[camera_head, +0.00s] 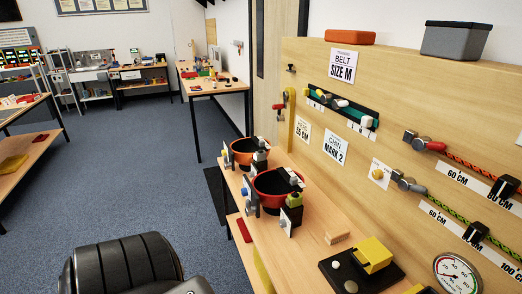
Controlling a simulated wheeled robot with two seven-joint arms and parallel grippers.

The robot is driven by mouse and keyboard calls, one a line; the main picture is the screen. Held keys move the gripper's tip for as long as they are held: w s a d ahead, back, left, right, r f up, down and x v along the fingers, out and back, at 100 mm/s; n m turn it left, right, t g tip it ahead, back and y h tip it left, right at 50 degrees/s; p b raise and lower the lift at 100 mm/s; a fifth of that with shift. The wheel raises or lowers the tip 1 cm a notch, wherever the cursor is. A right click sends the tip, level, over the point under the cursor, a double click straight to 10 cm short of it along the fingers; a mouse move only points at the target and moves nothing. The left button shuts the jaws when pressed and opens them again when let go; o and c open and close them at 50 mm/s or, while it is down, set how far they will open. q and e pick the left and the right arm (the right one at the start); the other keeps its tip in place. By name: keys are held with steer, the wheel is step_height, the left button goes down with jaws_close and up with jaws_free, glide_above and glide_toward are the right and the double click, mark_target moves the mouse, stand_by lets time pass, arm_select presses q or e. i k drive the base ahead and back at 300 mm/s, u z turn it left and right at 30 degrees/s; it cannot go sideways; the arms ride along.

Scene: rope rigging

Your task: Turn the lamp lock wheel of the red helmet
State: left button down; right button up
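The red helmet (270,201) sits on the wooden bench right of centre, its dark hollow side facing up. A black block with a yellow round part (294,199) stands at its right side. A pale bracket with a small blue knob (244,191) is at its left side. I cannot tell for sure which of these small parts is the lamp lock wheel. An orange helmet (243,158) of the same build sits just behind it. Neither of my grippers is in view; a black ribbed part, apparently of my own body, fills the lower left.
A black base with a yellow block (373,252) and a small wooden block (337,238) lie nearer on the bench (300,249). A wooden panel (384,80) with ropes, clips and a dial gauge (457,275) rises on the right. Blue carpet lies open left of the bench.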

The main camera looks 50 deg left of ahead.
mark_target(282, 223)
steer(key=k, duration=0.5)
steer(key=u, duration=1.25)
steer(key=i, duration=0.35)
steer(key=u, duration=0.05)
